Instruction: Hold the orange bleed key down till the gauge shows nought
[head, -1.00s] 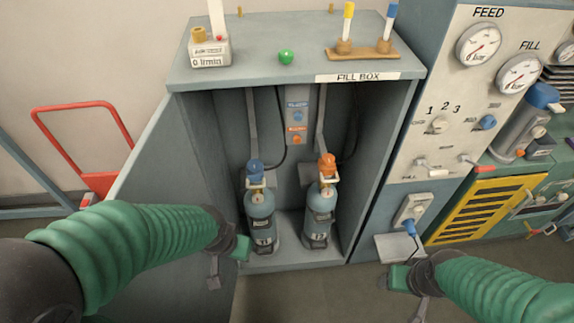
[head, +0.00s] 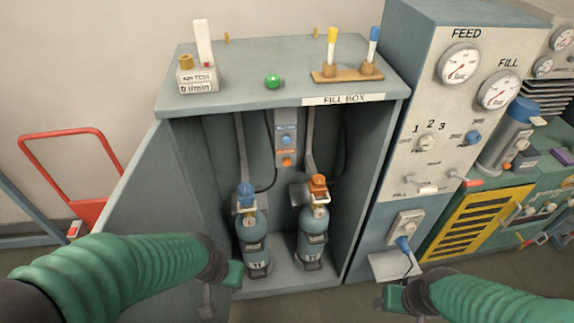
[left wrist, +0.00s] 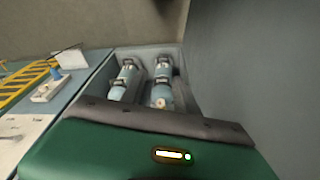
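The orange key (head: 287,161) is a small round button on the grey panel at the back of the fill box (head: 345,100), below a blue button (head: 287,140). Below it stand two blue-grey bottles, the left with a blue valve (head: 246,190), the right with an orange valve (head: 318,182). A small round dial (head: 319,212) sits on the right bottle's neck; its reading is too small to tell. My left gripper (head: 222,285) is at the box's lower left front, apart from the key. My right gripper (head: 398,298) is low, right of the box. Neither shows its finger gap clearly.
FEED (head: 459,63) and FILL (head: 498,90) gauges are on the panel at right, needles hard to read. A green button (head: 273,81), a flow meter (head: 198,78) and a tube stand (head: 347,74) are on the box top. The open door (head: 150,220) borders the left.

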